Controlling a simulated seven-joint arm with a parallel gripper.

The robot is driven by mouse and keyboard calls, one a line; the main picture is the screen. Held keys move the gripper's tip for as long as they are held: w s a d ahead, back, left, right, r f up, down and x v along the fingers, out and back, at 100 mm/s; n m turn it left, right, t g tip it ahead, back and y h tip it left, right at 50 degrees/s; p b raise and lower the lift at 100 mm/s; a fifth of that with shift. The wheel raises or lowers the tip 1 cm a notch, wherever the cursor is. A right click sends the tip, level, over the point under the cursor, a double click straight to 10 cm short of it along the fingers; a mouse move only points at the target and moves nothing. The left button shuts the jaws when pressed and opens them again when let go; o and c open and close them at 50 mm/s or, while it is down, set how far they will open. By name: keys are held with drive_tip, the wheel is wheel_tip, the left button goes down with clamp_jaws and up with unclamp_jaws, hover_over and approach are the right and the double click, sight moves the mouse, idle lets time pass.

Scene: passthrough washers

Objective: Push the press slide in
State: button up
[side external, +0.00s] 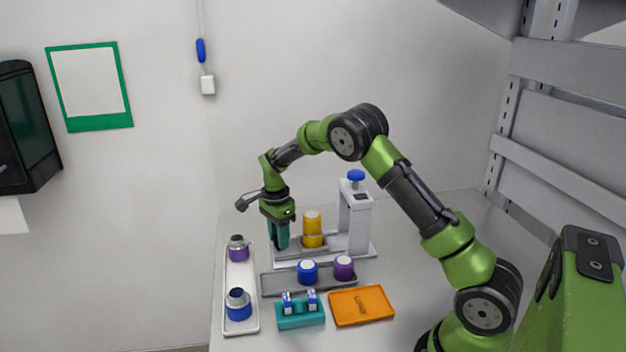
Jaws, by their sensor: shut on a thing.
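The white press (358,219) stands at the back of the table, with a blue knob (355,175) on top of its column. Its grey press slide (314,252) sits on the base to the left of the column and carries a yellow stacked piece (312,231), upright. My gripper (281,247) points down at the left end of the slide, beside the yellow piece. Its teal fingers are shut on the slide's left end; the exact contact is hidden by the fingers.
A white tray (240,278) at left holds purple and blue capped pieces. A grey tray (281,284) in front of the press holds a blue and a purple piece. A teal holder (301,318) and an empty orange tray (361,306) are nearer.

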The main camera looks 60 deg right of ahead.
sight(323, 243)
clamp_jaws()
drive_tip(key=s+d, duration=0.8)
drive_tip(key=shift+s+d, duration=0.15)
drive_tip(key=o, duration=0.9)
unclamp_jaws()
drive_tip(key=shift+c, duration=0.2)
drive_tip(key=shift+o, duration=0.3)
drive_tip(key=shift+r, duration=0.1)
drive_tip(key=shift+r, duration=0.3)
wheel_tip(323, 243, up, 16)
drive_tip(key=shift+w, duration=0.35)
